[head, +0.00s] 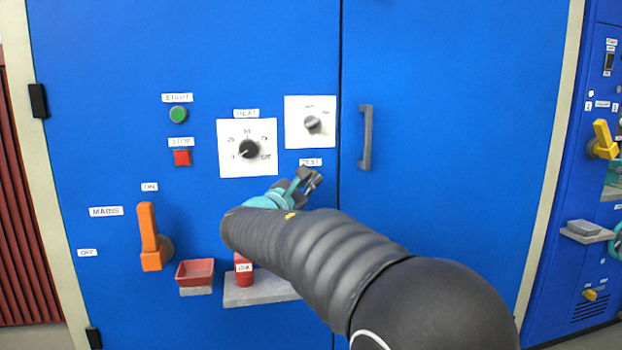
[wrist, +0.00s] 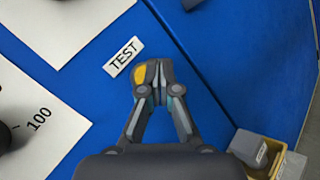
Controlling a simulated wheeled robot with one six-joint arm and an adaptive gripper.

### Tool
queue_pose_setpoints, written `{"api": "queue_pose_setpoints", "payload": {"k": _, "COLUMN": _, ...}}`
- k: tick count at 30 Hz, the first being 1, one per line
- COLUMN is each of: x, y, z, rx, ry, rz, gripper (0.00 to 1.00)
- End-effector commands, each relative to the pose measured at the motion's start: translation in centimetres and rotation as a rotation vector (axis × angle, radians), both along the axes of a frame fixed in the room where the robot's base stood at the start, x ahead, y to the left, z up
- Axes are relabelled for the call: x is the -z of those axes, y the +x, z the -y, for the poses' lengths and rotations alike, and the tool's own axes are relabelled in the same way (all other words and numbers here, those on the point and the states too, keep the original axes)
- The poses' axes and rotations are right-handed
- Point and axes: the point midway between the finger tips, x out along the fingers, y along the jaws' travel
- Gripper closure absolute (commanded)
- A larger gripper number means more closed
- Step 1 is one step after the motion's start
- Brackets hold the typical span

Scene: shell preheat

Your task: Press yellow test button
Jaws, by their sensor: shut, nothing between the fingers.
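The yellow test button (wrist: 140,74) shows in the wrist view as a yellow patch just below the TEST label (wrist: 122,57), partly hidden by my fingertips. In the head view the TEST label (head: 311,162) is visible, but the button is hidden behind my gripper. My gripper (wrist: 158,70) is shut and empty, its tips in front of the button's right part. In the head view my gripper (head: 313,178) points at the blue panel just under the label. I cannot tell whether the tips touch the button.
A white dial plate (head: 230,167) and a second knob plate (head: 295,140) sit above. A grey door handle (head: 366,138) is to the right. A green button (head: 178,114), red button (head: 182,158), orange mains lever (head: 148,230) and red tray (head: 195,271) are left.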

Motion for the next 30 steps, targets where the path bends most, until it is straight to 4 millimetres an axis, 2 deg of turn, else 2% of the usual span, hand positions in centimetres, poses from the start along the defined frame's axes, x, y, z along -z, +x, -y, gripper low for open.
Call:
{"api": "queue_pose_setpoints", "payload": {"k": 7, "x": -0.04, "y": 0.71, "z": -0.16, "rx": 0.000, "ry": 0.000, "rz": 0.000, "gripper": 1.00}}
{"api": "queue_pose_setpoints", "payload": {"k": 30, "x": -0.02, "y": 1.13, "z": -0.29, "rx": 0.000, "ry": 0.000, "rz": 0.000, "gripper": 1.00}}
